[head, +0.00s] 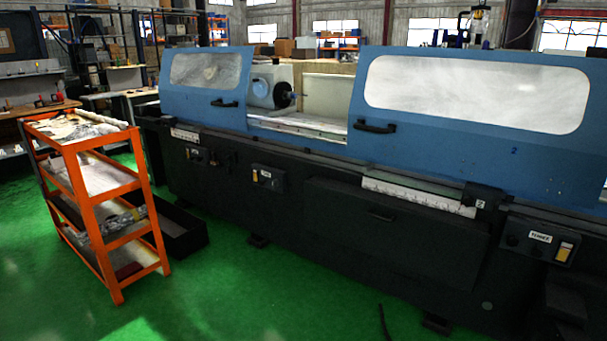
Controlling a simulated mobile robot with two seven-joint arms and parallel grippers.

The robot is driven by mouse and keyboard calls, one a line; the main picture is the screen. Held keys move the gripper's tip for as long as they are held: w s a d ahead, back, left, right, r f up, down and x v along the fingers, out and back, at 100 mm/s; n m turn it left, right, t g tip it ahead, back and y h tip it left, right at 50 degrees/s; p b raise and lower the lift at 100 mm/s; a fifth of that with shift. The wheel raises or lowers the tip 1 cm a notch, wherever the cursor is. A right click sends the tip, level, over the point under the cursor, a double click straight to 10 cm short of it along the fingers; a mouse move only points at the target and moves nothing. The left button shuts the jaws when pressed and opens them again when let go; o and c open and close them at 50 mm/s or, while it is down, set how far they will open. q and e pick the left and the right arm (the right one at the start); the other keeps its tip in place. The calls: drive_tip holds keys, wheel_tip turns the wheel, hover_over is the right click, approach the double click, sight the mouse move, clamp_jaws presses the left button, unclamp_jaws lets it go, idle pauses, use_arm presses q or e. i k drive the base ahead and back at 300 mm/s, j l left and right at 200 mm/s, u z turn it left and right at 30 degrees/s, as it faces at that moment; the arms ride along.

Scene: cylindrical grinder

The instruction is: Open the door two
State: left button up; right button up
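The blue right-hand door (450,145) of the grinder has a wide window and a small mark like a "2" near its lower right. Its black handle (374,127) is at its lower left edge. The blue left-hand door (205,85) has a smaller window and a black handle (224,103). A gap lies between the doors, showing the grey spindle head (270,84) and the bed inside. Neither of my grippers is in view.
An orange shelf cart (92,200) stands on the green floor at the left, before the machine. A black tray (180,232) lies beside it. The dark machine base (330,225) has a control panel (540,240) at right. Green floor in front is mostly clear.

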sight(487, 89)
drive_tip(key=i+j+z, duration=0.1)
drive_tip(key=i+z, duration=0.25)
drive_tip(key=i+j+z, duration=0.5)
drive_tip(key=i+z, duration=0.15)
drive_tip(key=i+j+z, duration=0.65)
drive_tip(key=j+z, duration=0.25)
drive_tip(key=i+l, duration=0.05)
